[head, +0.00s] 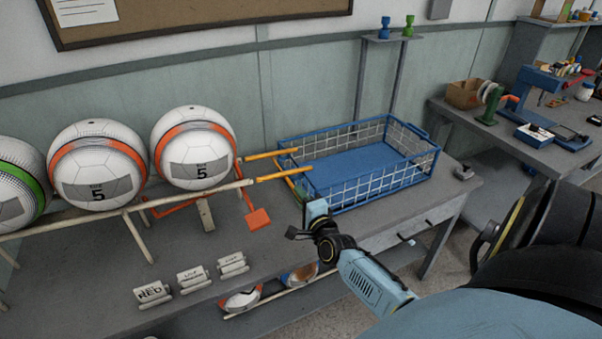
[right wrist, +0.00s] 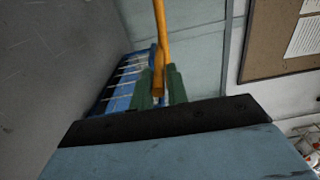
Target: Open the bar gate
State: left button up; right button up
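Two yellow-orange rail ends (head: 285,173) stick out from the ball rack towards the blue basket. A thin orange bar (head: 293,187), which looks like the gate bar, slants from near these ends down to my right gripper (head: 308,214). In the right wrist view the orange bar (right wrist: 160,45) runs in between the green fingers of my right gripper (right wrist: 159,90), which sit close on both sides of it. The gripper looks shut on the bar. My left gripper is not in view.
White balls (head: 195,148) rest on the rack rails (head: 130,207) at left. A red-orange paddle (head: 258,218) hangs below the rails. A blue wire basket (head: 385,185) stands just right of the bar. Label blocks (head: 192,277) line the bench front.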

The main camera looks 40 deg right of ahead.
jog(key=o, duration=0.3)
jog(key=p+v, duration=0.1)
jog(key=v, duration=1.2)
jog(key=shift+s+a+r, duration=0.1)
jog(key=shift+s, duration=0.1)
